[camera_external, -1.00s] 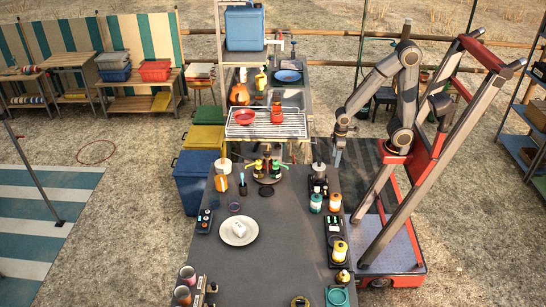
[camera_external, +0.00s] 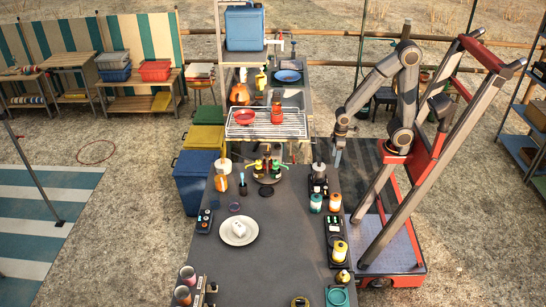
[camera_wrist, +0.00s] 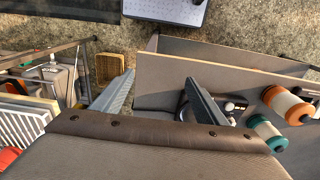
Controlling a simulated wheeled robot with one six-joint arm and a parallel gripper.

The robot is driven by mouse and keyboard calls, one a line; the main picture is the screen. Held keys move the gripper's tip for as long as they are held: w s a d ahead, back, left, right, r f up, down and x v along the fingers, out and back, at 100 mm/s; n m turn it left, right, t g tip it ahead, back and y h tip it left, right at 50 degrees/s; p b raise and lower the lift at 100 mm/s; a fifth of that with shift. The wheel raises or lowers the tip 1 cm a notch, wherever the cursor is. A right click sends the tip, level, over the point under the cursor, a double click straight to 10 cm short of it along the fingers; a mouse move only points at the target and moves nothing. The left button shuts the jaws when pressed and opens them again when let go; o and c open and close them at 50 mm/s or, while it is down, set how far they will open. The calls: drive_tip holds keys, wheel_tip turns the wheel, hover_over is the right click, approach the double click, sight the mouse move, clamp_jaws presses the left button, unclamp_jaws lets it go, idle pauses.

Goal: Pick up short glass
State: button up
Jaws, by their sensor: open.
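A small dark, purplish round glass (camera_external: 234,207) stands on the grey table, just above the white plate; it looks like the short glass, but it is too small to be sure. Two pinkish, taller-looking glasses, one at the back (camera_external: 187,273) and one in front (camera_external: 182,294), stand at the table's near left corner. My gripper (camera_external: 338,155) points down beyond the table's right edge, well apart from all of these glasses. In the wrist view my gripper (camera_wrist: 160,80) has its two fingers spread, with nothing between them. I see no glass in the wrist view.
The grey table (camera_external: 270,240) carries a white plate (camera_external: 239,230) with a white item on it. Teal-and-white (camera_external: 316,202) and orange-and-white (camera_external: 335,201) jars line its right edge, near my gripper. A wire rack (camera_external: 268,123) stands behind. The table's middle is mostly clear.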

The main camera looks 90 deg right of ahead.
wheel_tip(320, 180, up, 14)
drive_tip(key=w+a+r+n+b, duration=0.1)
drive_tip(key=w+a, duration=0.2)
drive_tip(key=w, duration=0.5)
drive_tip(key=w+a+r+n+t+y+b, duration=0.1)
drive_tip(key=w+a, duration=0.1)
drive_tip(key=w, duration=0.6)
drive_tip(key=w+a+r+n+b, duration=0.1)
drive_tip(key=w+a+b, duration=0.15)
drive_tip(key=w, duration=0.45)
drive_tip(key=n+t+y+b, duration=0.2)
drive_tip(key=n+b, duration=0.2)
drive_tip(key=n, duration=0.2)
hover_over(235, 200)
drive_tip(key=s, duration=0.2)
wheel_tip(235, 200, down, 15)
drive_tip(key=p+x, duration=0.1)
drive_tip(key=x, duration=0.6)
drive_tip(key=shift+s+f, duration=0.1)
drive_tip(key=shift+f, duration=0.2)
